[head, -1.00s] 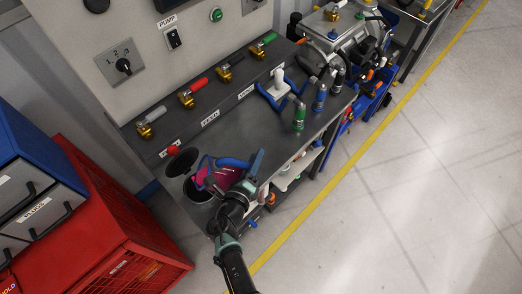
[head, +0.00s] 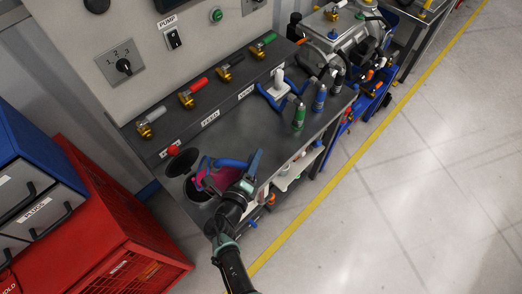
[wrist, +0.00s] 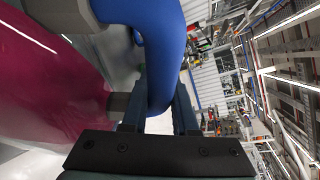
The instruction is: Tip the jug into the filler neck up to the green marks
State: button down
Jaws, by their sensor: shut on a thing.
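The jug (head: 221,179) has a magenta body and a blue handle (head: 233,162). It is tilted over the near left end of the grey bench. My gripper (head: 246,184) is shut on the handle; in the wrist view the blue handle (wrist: 160,60) passes between the fingers, with the magenta body (wrist: 45,80) at left. A dark round opening (head: 197,190), which looks like the filler neck, lies beneath the jug's left side, partly covered by it. A dark disc (head: 182,162) lies just behind it. I cannot make out green marks or any stream.
Brass valves with coloured handles (head: 188,97) line the back ledge, and a red knob (head: 173,150) is near the disc. Green and blue bottles (head: 298,118) stand to the right. A red crate (head: 120,225) is at left. The middle bench top (head: 235,128) is clear.

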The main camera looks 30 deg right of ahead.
jog(key=shift+w+d+r, duration=0.15)
jog(key=shift+d, duration=0.1)
jog(key=shift+a, duration=0.1)
dwell(0.3)
jog(key=shift+a, duration=0.25)
jog(key=shift+d, duration=0.25)
jog(key=shift+a, duration=0.1)
dwell(0.3)
